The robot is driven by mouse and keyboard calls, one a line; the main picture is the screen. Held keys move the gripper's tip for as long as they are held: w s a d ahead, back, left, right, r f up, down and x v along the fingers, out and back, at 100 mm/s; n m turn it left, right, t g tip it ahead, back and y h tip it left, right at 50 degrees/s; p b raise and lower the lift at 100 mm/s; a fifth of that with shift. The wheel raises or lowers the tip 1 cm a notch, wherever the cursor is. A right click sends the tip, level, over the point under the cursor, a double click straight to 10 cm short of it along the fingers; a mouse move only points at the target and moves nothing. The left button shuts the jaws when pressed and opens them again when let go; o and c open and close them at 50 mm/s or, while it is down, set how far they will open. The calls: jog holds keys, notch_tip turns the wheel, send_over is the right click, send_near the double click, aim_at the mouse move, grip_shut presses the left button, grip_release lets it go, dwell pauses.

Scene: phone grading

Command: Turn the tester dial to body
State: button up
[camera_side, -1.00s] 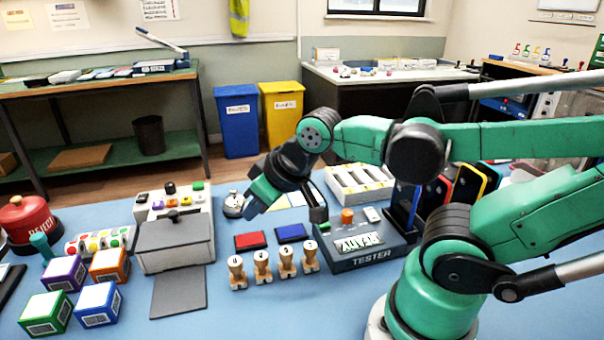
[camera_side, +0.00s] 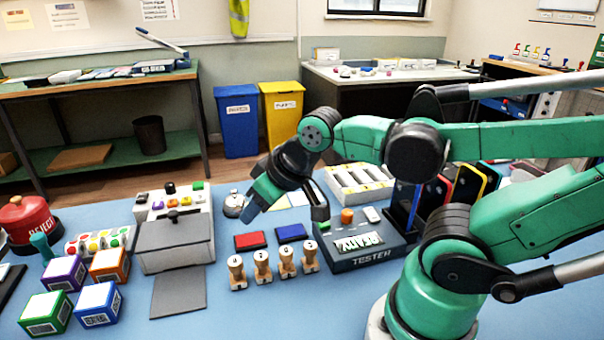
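The tester (camera_side: 350,263) is a dark blue-grey box at the centre right with a lit display (camera_side: 358,242) that seems to read READY. An orange round knob (camera_side: 347,215), which looks like the dial, stands on its top, with a white piece (camera_side: 371,214) beside it. Any position marks are too small to read. My gripper (camera_side: 285,209) is open and empty, fingers wide apart, left of the knob. Its right finger is close to the tester's left edge and a small green part there; I cannot tell whether they touch.
Several wooden stamps (camera_side: 262,268) stand in front of red (camera_side: 250,241) and blue (camera_side: 291,232) pads. A pale tray (camera_side: 352,184) is behind the tester, and phones (camera_side: 440,192) stand upright at right. My arm's base is close to the tester's right.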

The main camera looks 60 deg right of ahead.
jog(key=o, duration=0.3)
jog(key=d, duration=0.2)
jog(key=s+d+f+m+g, duration=0.1)
jog(key=d, duration=0.2)
jog(key=s+d+f+m+h, duration=0.1)
jog(key=d, duration=0.2)
jog(key=shift+s+d, duration=0.2)
jog(key=shift+o, duration=0.2)
jog(key=m+g, duration=0.2)
send_over(348, 212)
jog(key=s, duration=0.2)
jog(key=shift+s+a+f+h, duration=0.15)
jog(key=shift+a+f, duration=0.1)
jog(key=shift+f, duration=0.35)
jog(key=shift+w+a+f+h, duration=0.1)
jog(key=shift+a+f+h, duration=0.1)
jog(key=shift+f, duration=0.4)
jog(key=shift+x, duration=2.75)
jog(key=shift+c, duration=0.2)
grip_shut()
